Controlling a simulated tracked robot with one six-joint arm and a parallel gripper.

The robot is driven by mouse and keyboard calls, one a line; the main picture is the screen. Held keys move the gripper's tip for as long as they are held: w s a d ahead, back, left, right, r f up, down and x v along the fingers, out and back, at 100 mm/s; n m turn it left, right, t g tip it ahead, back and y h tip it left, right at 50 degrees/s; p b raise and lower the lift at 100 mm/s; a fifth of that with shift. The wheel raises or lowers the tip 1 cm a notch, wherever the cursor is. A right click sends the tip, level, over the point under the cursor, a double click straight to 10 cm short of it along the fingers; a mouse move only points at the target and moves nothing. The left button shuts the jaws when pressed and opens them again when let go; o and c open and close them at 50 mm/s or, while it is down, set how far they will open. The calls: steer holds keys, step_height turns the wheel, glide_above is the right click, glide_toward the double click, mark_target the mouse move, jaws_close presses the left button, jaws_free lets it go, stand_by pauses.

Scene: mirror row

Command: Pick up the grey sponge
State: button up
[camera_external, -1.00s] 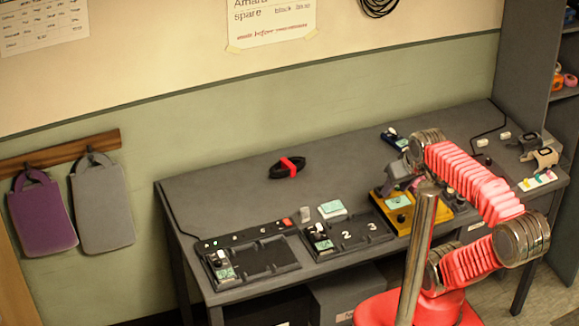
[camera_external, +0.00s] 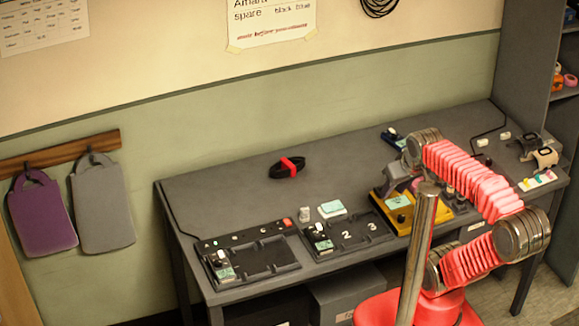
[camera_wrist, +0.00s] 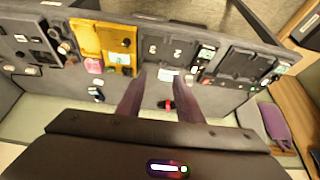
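A small pale grey block (camera_external: 305,213) stands on the bench behind the numbered black tray. It may be the grey sponge, but it is too small to be sure. It seems to show in the wrist view (camera_wrist: 189,79), near my right finger. A white block with a pale green top (camera_external: 332,208) lies beside it, to its right in the external view. My gripper (camera_wrist: 160,80) is open, its two dark fingers apart with nothing held between them. In the external view my gripper (camera_external: 391,187) hangs above the yellow pedal, right of the grey block; its fingertips are hard to make out.
The yellow pedal (camera_external: 402,219) sits right of the numbered tray (camera_external: 338,247). Another black tray (camera_external: 262,258) is on the left. A black cable coil with a red tie (camera_external: 288,167) lies behind. Free bench top lies around the coil.

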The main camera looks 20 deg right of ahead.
step_height(320, 180, down, 2)
steer(key=w+a+f+g, duration=0.1)
steer(key=w, duration=0.1)
steer(key=g, duration=0.4)
glide_above(305, 208)
step_height(305, 208, down, 8)
steer(key=r, duration=0.1)
steer(key=shift+s+f, duration=0.1)
steer(key=shift+f, duration=0.1)
step_height(305, 208, down, 9)
steer(key=shift+r, duration=0.2)
stand_by(0.3)
